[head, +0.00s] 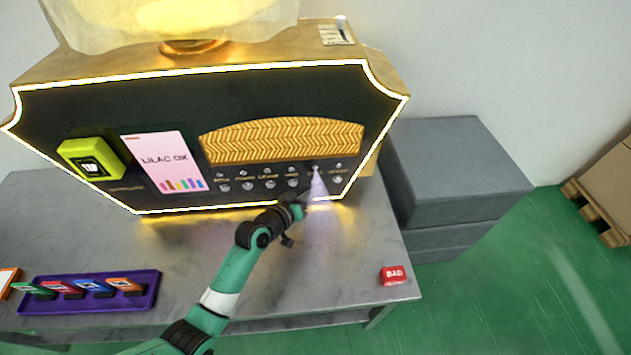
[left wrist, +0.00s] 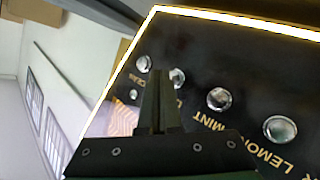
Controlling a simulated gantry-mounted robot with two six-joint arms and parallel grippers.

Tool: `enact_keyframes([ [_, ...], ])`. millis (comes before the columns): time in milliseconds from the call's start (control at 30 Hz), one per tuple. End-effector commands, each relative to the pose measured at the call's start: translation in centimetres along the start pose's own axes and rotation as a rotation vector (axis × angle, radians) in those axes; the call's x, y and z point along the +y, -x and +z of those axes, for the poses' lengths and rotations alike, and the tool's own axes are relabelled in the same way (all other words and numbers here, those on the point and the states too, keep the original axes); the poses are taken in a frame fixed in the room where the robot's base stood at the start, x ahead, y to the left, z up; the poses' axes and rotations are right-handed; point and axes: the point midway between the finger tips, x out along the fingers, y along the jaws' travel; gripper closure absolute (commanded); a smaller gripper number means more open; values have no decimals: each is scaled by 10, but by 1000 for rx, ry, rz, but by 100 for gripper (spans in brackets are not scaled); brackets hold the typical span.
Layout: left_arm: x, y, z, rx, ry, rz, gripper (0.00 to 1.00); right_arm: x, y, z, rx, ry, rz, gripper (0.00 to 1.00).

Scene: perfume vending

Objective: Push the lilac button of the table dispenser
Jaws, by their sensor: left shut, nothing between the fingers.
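The table dispenser (head: 95,110) has a black front panel, gold trim and a row of round silver buttons. In the head view, my left gripper (head: 308,194) is at the second button from the right, whose label is mostly covered; a pale lilac light beam falls there. In the left wrist view, the shut, empty fingers (left wrist: 158,75) are next to the lilac button (left wrist: 177,78), partly covering it and its label, which starts with L. Contact cannot be told. The dispenser's screen (head: 160,160) reads "LILAC OK". My right gripper is not in view.
The mint (left wrist: 219,99) and lemon (left wrist: 281,129) buttons are close beside the lilac one. A yellow-green card reader (head: 90,160) is on the panel's left. A purple tray (head: 150,300) holds several coloured cards. A red "BAD" block (head: 394,275) lies at the table's right edge.

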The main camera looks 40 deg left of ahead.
Motion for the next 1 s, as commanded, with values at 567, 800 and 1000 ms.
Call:
enact_keyframes([
  [567,25,34,22,-1,0,0,100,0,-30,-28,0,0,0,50],
  [800,25,35,26,0,0,0,100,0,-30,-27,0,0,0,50],
  [1000,25,35,25,0,0,0,100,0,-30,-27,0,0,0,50],
])
